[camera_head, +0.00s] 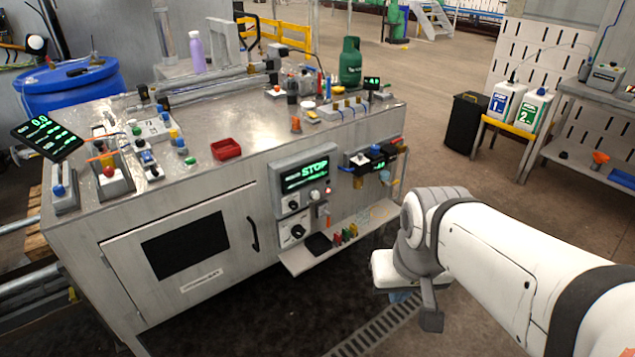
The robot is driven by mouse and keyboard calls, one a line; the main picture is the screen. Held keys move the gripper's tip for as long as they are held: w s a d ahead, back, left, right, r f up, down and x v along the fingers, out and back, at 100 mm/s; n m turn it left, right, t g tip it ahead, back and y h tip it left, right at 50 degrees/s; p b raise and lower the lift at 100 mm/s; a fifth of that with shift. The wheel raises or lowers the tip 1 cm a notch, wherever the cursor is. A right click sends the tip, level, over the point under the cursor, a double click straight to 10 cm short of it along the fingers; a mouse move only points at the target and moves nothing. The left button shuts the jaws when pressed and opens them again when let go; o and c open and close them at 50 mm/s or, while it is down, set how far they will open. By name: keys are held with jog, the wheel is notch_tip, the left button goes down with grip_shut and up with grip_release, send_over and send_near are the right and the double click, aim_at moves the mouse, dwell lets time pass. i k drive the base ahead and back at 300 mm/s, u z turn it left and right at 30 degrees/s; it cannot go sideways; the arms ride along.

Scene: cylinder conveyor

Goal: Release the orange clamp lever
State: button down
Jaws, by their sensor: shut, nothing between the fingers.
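Thin orange bars, likely including the orange clamp lever (99,157), show among small fixtures at the left end of the steel bench (250,160). The lever is small here, and I cannot tell its exact position or whether it is clamped. My gripper (430,312) hangs low in front of the bench's right end, at the end of my white arm. It is far from the orange lever, with most of the bench between them. It is shut and touches nothing that I can see. Its fingertips are small and partly turned away.
A red tray (226,149) and an orange cone-like piece (296,124) stand on the bench top. A STOP display (304,175) and a small shelf (325,241) are on its front. A blue drum (75,85) stands behind the left end. The floor at right is largely open.

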aim_at(328, 216)
jog(key=u, duration=0.45)
jog(key=i, duration=1.25)
jog(key=u, duration=0.05)
